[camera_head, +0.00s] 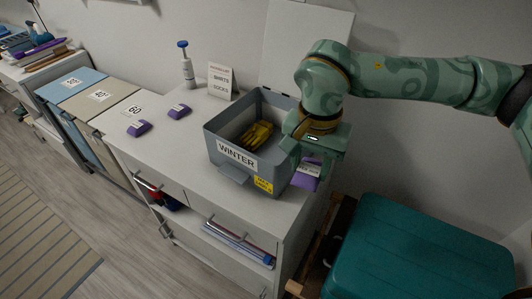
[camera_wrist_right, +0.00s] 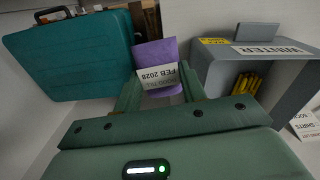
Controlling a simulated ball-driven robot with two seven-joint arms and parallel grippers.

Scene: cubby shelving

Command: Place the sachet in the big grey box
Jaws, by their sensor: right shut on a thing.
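The sachet (camera_head: 306,180) is purple with a white label. In the right wrist view the sachet (camera_wrist_right: 155,52) sits between the fingers of my right gripper (camera_wrist_right: 160,88), its label reading FEB 2028. My right gripper (camera_head: 312,158) is shut on it, at the right side of the big grey box. The big grey box (camera_head: 228,172) stands open on the cabinet, with a WINTER label and yellow gloves (camera_head: 257,135) inside. In the wrist view the box (camera_wrist_right: 222,68) is right of the sachet. My left gripper is not in view.
Two small purple items (camera_head: 139,128) lie on the white cabinet top (camera_head: 165,145) left of the box. A pump bottle (camera_head: 187,70) and a SHIRTS/SOCKS card (camera_head: 220,80) stand behind. A teal case (camera_head: 415,250) is at lower right.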

